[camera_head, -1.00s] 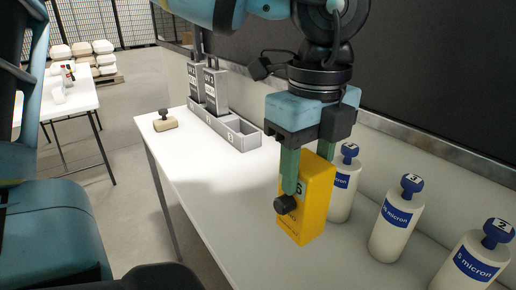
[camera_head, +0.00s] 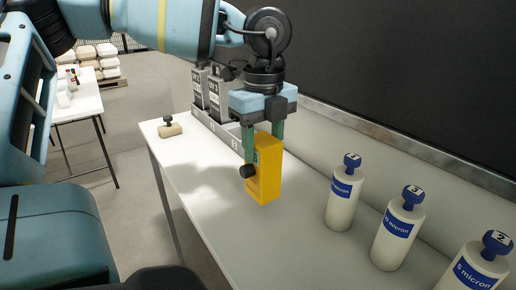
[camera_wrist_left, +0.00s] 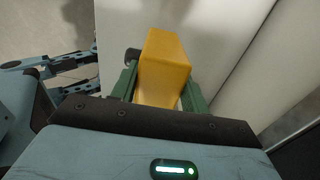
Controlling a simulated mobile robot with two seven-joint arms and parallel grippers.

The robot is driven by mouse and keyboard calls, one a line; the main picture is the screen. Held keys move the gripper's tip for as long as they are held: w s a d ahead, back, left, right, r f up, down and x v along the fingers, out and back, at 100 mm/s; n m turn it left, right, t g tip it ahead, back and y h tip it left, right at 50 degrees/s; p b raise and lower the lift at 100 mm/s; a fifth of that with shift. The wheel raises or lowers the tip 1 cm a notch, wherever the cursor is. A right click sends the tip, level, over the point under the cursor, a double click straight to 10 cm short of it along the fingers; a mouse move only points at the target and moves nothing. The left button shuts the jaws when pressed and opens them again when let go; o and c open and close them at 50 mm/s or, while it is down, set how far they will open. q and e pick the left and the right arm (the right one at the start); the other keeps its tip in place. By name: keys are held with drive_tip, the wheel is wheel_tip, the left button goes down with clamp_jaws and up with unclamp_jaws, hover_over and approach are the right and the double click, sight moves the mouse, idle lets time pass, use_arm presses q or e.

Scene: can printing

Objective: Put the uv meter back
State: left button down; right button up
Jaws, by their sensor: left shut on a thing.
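The yellow uv meter (camera_head: 265,175) is a tall box with a black knob on its side. My left gripper (camera_head: 262,150) is shut on its upper part and holds it upright, seemingly above the white table. In the left wrist view the uv meter (camera_wrist_left: 165,68) sits between the green fingers of the left gripper (camera_wrist_left: 163,88). A grey holder (camera_head: 203,117) with several slots stands behind the gripper along the wall side. Two grey devices stand in its far slots; its near end is partly hidden by the gripper and meter.
Three white bottles with blue caps, the nearest to the meter being one (camera_head: 343,195), stand at the right. A stamp (camera_head: 170,127) lies at the table's far left corner. The white table (camera_head: 215,215) is clear in front of the meter.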

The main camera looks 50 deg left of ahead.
use_arm(q)
drive_tip(key=shift+w+a, duration=0.15)
drive_tip(key=shift+a, duration=0.35)
drive_tip(key=f, duration=0.3)
drive_tip(key=shift+a, duration=0.4)
drive_tip(key=shift+w+f, duration=0.1)
drive_tip(key=shift+f, duration=0.25)
drive_tip(key=shift+f, duration=0.25)
drive_tip(key=c, duration=0.7)
unclamp_jaws()
drive_tip(key=shift+r, duration=0.15)
wheel_tip(320, 180, up, 12)
drive_tip(key=shift+r+p, duration=0.1)
drive_tip(key=shift+p, duration=0.45)
